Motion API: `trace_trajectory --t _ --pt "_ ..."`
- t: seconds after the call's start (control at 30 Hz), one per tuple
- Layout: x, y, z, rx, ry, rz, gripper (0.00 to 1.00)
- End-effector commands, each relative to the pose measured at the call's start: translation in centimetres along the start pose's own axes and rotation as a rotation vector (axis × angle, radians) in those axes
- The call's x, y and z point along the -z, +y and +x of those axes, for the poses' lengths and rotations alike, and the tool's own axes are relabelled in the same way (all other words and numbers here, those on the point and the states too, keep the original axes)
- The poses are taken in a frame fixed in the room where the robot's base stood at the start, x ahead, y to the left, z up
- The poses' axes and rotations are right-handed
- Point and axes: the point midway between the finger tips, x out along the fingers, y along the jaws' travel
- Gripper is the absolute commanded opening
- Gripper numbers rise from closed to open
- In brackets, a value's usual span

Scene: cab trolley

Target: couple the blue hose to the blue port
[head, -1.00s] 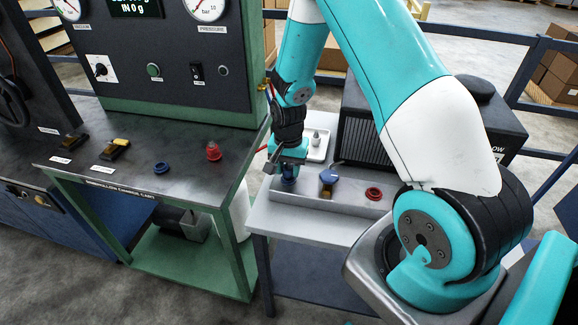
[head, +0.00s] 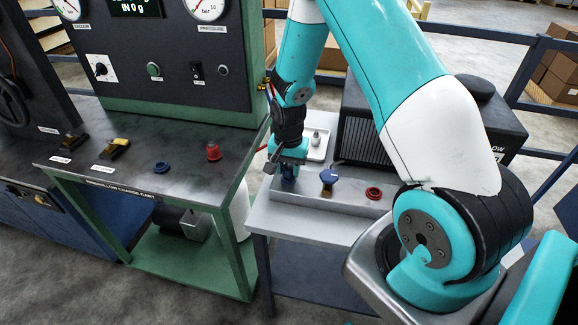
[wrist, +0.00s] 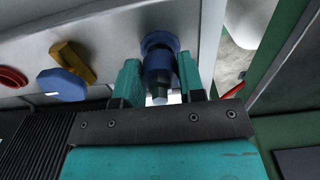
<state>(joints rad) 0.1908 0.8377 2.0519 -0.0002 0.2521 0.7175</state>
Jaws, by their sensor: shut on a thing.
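My gripper (wrist: 160,85) is shut on a blue cylindrical coupling, the blue hose end (wrist: 158,68), which has a grey tip toward the camera. Beyond it, in line with it, is a wider blue ring, which looks like the blue port (wrist: 158,41), on the grey bench. Whether the two are fully seated cannot be told. In the head view my gripper (head: 288,165) points down at the left end of the bench, with the blue piece (head: 289,173) below it. The hose itself is not clearly visible.
Right of my gripper are a blue knob with a yellow body (head: 328,177) and a red ring (head: 373,193). A white tray (head: 318,146) stands behind. The green cart (head: 150,150) at left carries a blue cap (head: 161,168) and a red cap (head: 213,152).

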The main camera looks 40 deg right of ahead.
Motion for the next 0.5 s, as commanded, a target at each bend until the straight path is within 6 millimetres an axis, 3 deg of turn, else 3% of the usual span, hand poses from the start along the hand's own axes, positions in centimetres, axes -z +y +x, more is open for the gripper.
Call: trace_trajectory --t 0.43,0.47,0.5 --pt "0.01 -0.01 0.99 0.0 0.0 0.0 0.0" --pt "0.02 -0.01 0.92 0.0 0.0 0.0 0.41" --pt "0.02 -0.01 0.88 0.0 0.0 0.0 0.5"
